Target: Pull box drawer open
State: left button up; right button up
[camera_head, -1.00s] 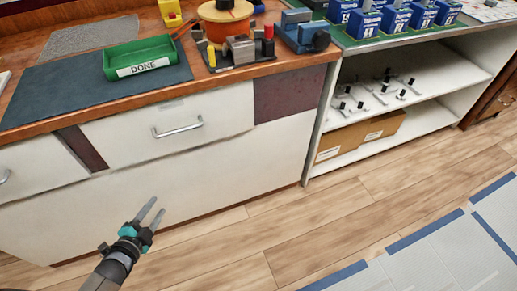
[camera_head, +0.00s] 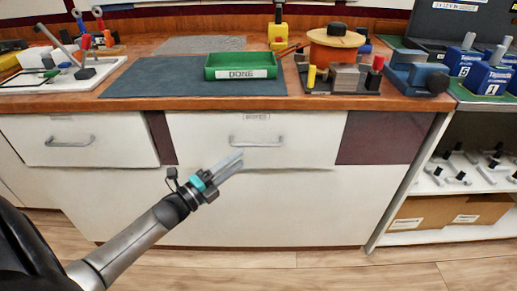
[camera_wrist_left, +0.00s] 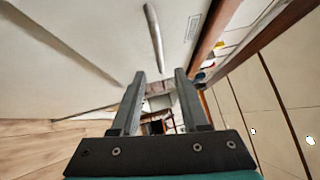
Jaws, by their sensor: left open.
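A white drawer (camera_head: 210,132) with a small label above its metal bar handle (camera_head: 256,142) sits under the worktop in the head view. In the left wrist view, the handle (camera_wrist_left: 154,36) lies beyond the open fingertips (camera_wrist_left: 160,76). My right gripper is not in view.
On the worktop (camera_head: 170,104) are a green "DONE" tray (camera_head: 211,72), an orange spool (camera_head: 335,50) and a blue vise-like tool (camera_head: 418,78). An open shelf (camera_head: 440,190) with a cardboard box (camera_head: 450,213) stands at right. The floor in front is clear.

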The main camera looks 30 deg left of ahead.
aim_at(258, 145)
pick_arm(q)
jog(key=shift+b+x, duration=1.25)
jog(key=shift+x, duration=3.1)
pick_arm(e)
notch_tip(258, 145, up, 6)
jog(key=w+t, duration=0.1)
pick_arm(q)
grip_shut()
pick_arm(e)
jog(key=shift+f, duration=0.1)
